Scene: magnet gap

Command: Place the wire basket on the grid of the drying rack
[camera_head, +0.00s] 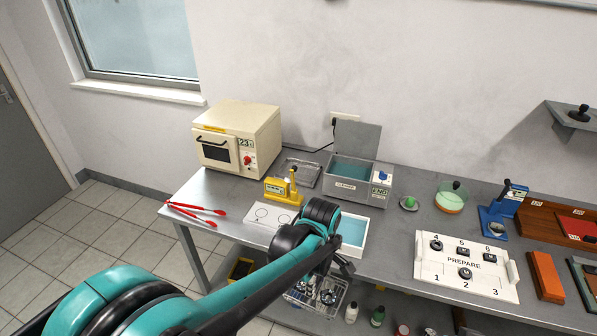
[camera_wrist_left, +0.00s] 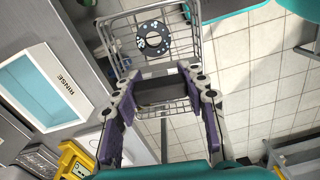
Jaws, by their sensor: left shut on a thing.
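The wire basket (camera_head: 318,298) hangs below and in front of the table's front edge in the head view. It also shows in the left wrist view (camera_wrist_left: 186,50), over the tiled floor, with a dark ring-shaped part (camera_wrist_left: 153,40) inside. My left gripper (camera_wrist_left: 160,82) is shut on the near end of the basket; its exact grip on the bar is hard to make out. In the head view, my left gripper (camera_head: 343,265) is partly hidden by my arm. The drying rack (camera_head: 298,171), a low grey wire tray, sits at the back beside the oven. My right gripper is not in view.
The rinse basin (camera_head: 362,216) stands near the front edge. A yellow device (camera_head: 283,190) stands in front of the rack. The grey ultrasonic bath (camera_head: 370,196) is right of the rack, the cream oven (camera_head: 238,137) left. Red tongs (camera_head: 196,210) lie on the left.

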